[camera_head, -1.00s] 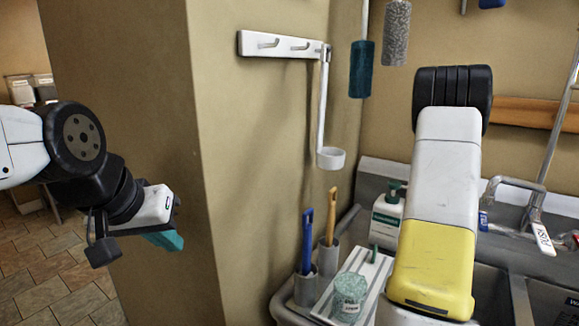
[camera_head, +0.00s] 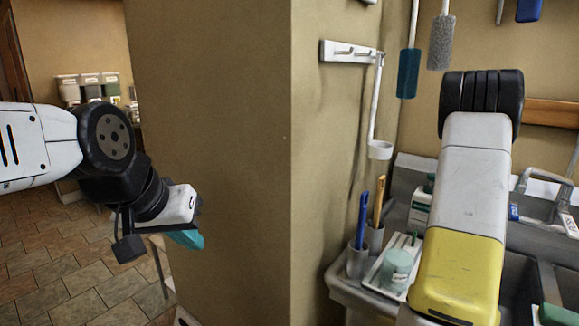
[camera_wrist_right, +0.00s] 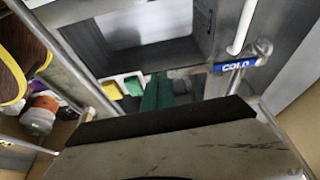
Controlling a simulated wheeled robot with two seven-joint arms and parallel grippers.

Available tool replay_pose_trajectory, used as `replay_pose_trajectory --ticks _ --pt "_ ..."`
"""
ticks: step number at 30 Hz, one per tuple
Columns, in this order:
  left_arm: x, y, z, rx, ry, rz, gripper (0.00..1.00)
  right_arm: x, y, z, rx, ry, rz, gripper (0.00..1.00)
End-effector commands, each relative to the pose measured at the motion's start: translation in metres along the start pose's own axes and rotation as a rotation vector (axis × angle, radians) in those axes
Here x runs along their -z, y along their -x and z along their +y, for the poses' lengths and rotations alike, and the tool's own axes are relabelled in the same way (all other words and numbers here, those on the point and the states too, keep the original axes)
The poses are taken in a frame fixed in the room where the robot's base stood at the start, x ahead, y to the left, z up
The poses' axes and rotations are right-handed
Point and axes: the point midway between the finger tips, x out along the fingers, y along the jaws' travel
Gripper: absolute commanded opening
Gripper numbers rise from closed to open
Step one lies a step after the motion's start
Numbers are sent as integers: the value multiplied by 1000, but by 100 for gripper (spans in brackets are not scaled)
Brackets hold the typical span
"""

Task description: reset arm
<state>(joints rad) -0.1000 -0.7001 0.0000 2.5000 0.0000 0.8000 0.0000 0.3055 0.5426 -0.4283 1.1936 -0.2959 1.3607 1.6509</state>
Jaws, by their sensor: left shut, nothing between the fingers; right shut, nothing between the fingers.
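My left gripper (camera_head: 185,240) is at the left in the head view, angled down and to the right, with its teal fingers shut and empty. It hangs in front of the tiled floor and beside the tan wall corner, with no object touching it. My right arm (camera_head: 470,190), white and yellow, stands raised in front of the sink at the right; its gripper is hidden in the head view. In the right wrist view the green fingers of my right gripper (camera_wrist_right: 158,92) are together and empty, over the sink area.
A tan wall corner (camera_head: 210,150) stands between my arms. A rack (camera_head: 345,52) with a hanging white dipper is on the wall. A caddy (camera_head: 345,280) holds brushes beside the sink. Several containers (camera_head: 90,85) stand far left. A blue COLD tag (camera_wrist_right: 236,65) shows near the tap.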

Motion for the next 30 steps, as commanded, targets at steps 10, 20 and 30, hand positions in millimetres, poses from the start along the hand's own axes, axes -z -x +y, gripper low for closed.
replay_pose_trajectory --ticks 10,20,30 --pt "0 0 0 0 0 0 0 -20 24 20 51 158 -77 0" --pt "0 0 0 0 0 0 0 -59 65 67 173 472 -200 0" --pt "0 0 0 0 0 0 0 -134 135 206 538 1167 -327 0"
